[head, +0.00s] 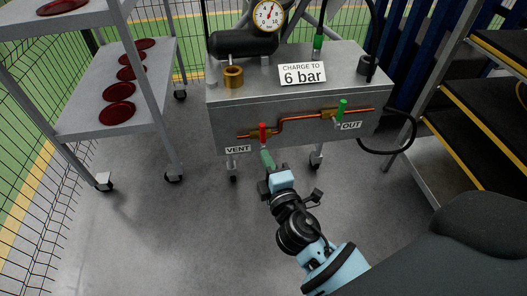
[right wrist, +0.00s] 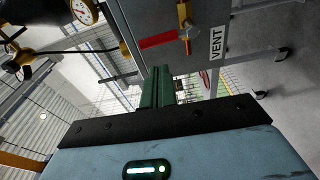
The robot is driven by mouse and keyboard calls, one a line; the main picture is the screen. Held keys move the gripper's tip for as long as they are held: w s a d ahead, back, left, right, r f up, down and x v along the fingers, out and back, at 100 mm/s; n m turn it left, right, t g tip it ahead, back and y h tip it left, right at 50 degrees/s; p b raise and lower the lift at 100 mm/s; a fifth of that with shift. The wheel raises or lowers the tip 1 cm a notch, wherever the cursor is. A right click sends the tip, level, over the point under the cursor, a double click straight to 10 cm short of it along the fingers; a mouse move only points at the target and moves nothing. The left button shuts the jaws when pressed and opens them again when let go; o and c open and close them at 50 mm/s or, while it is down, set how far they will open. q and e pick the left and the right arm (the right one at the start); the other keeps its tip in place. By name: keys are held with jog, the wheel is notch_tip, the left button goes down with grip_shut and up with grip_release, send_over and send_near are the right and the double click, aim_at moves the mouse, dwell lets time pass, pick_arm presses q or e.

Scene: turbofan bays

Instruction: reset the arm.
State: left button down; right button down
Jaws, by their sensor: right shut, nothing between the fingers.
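My right arm reaches up from the lower right in the head view. Its gripper (head: 267,158) has green fingers that are shut and empty, just below and in front of the red vent handle (head: 262,131). In the right wrist view the shut green fingers (right wrist: 157,88) point toward the grey cart's front, with the red handle (right wrist: 158,40) beyond them. They look apart from the handle. My left gripper is in neither view.
The grey charging cart (head: 225,115) carries a gauge (head: 268,15), a "6 bar" sign (head: 302,73) and a green outlet handle (head: 342,108). A shelf trolley (head: 85,90) with dark red discs stands left, a black-shelved rack (head: 470,110) right. Floor between is clear.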

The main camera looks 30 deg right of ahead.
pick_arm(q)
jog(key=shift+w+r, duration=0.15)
pick_arm(e)
jog(key=shift+s, duration=0.1)
